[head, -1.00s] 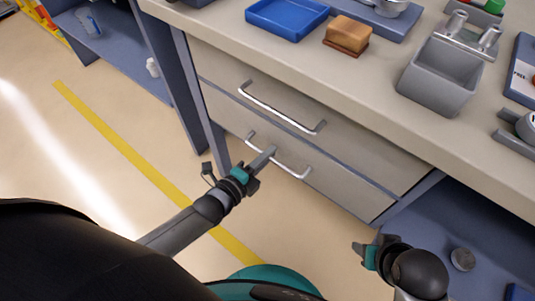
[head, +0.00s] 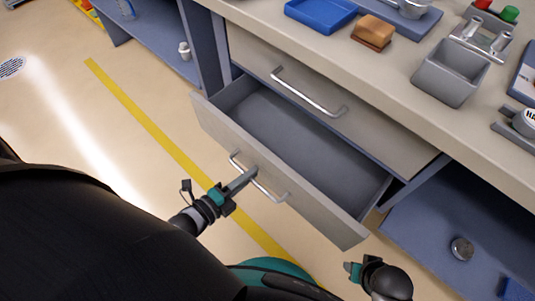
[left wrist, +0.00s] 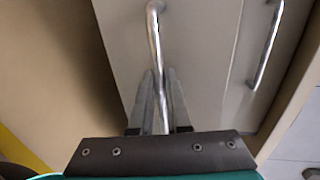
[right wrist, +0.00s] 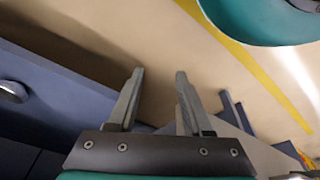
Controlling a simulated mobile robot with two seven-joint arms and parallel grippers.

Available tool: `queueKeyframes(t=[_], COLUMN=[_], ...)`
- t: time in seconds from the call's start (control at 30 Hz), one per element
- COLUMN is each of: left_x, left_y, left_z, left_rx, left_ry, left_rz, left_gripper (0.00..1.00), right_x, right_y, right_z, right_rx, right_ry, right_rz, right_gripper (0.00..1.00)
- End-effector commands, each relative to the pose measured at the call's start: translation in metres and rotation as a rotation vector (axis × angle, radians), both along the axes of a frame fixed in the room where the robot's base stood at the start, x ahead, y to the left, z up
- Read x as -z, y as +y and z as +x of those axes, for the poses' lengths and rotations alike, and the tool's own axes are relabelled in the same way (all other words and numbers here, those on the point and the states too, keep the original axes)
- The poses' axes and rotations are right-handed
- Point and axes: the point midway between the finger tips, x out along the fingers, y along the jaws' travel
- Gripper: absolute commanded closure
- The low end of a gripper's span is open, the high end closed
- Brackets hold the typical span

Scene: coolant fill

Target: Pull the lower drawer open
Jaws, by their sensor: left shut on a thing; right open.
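The lower drawer (head: 215,122) stands well out from the bench, and its grey inside looks empty. Its silver bar handle (head: 272,193) is on the front. My left gripper (head: 248,176) is shut on this handle near its middle. In the left wrist view the handle (left wrist: 154,40) runs between the fingers of the left gripper (left wrist: 160,95). The upper drawer (head: 250,55) is shut, with its own bar handle (head: 310,95). My right gripper (head: 352,268) is open and empty, low near the drawer's right end; its spread fingers show in the right wrist view (right wrist: 158,100).
The benchtop (head: 400,75) above holds a blue tray (head: 320,10), a brown sponge-like block (head: 373,32) and a grey bin (head: 450,72). A blue lower shelf (head: 430,225) with a round metal thing (head: 462,248) lies right of the drawer.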

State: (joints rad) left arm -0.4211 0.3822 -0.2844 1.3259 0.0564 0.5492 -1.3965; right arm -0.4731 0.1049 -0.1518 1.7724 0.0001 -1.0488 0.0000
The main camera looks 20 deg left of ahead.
Motion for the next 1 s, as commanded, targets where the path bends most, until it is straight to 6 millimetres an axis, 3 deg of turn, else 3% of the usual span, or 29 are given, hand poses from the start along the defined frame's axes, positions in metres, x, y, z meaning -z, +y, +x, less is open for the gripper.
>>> queueKeyframes(t=[0.03,0.2,0.4,0.63,1.0], left_x=[-0.002,-0.001,-0.001,-0.001,-0.001], left_y=[0.005,0.020,0.031,0.037,0.038], left_z=[-0.016,-0.058,-0.091,-0.106,-0.107], left_rx=[0.000,-0.001,0.001,0.001,0.001], left_ry=[0.004,0.003,-0.001,-0.004,-0.004], left_rz=[0.000,-0.002,-0.003,-0.004,-0.004], left_gripper=[1.00,1.00,1.00,1.00,1.00], right_x=[0.003,0.019,0.027,0.030,0.031], right_y=[-0.001,-0.003,-0.006,-0.007,-0.007], right_z=[-0.003,-0.013,-0.014,-0.015,-0.015], right_rx=[0.000,-0.001,-0.002,-0.002,-0.002], right_ry=[0.011,0.029,0.027,0.026,0.025], right_rz=[-0.002,-0.007,-0.010,-0.011,-0.010], right_gripper=[0.50,0.50,0.50,0.50,0.50])
